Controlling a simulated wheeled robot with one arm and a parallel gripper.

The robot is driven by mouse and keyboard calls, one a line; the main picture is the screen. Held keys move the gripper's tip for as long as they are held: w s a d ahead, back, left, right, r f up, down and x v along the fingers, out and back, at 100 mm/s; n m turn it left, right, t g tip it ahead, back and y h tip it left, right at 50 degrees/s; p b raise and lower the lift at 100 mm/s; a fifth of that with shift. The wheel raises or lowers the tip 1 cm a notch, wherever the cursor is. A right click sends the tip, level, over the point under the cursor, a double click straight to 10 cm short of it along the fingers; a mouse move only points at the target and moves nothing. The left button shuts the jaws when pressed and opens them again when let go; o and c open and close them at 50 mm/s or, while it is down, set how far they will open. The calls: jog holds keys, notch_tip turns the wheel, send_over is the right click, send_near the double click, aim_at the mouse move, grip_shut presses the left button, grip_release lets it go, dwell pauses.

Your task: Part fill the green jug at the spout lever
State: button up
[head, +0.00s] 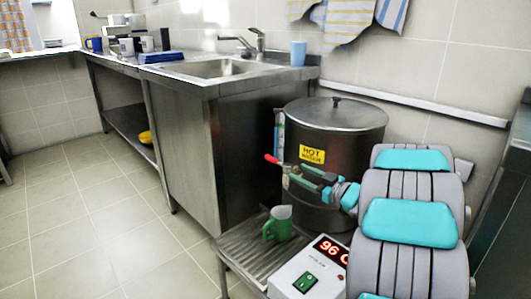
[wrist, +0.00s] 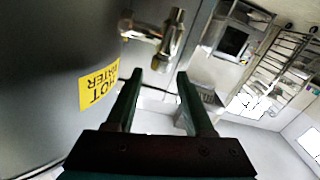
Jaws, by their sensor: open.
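The green jug (head: 277,228) stands upright on the ribbed drip tray (head: 245,256), below the spout area; its fill level cannot be told. The large steel pot (head: 350,125) carries a yellow hot water label (head: 312,154), also seen in the wrist view (wrist: 98,87). The red-tipped spout lever (head: 271,159) sticks out to the left of the pot. The metal spout (wrist: 170,42) shows in the wrist view just beyond my fingertips; the red tip is not visible there. My gripper (head: 298,175) is open and empty, at the spout beside the lever, above the jug.
A white control box (head: 308,275) with a red display reading about 96 and a green switch stands right of the tray. A steel counter with a sink (head: 210,69) and a blue cup (head: 298,53) is behind. The tiled floor (head: 110,220) at left is clear.

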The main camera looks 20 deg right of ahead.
aim_at(280, 163)
jog(key=shift+w+a, duration=0.3)
jog(key=shift+w, duration=0.1)
jog(key=x, duration=1.1)
grip_shut()
dwell(1.0)
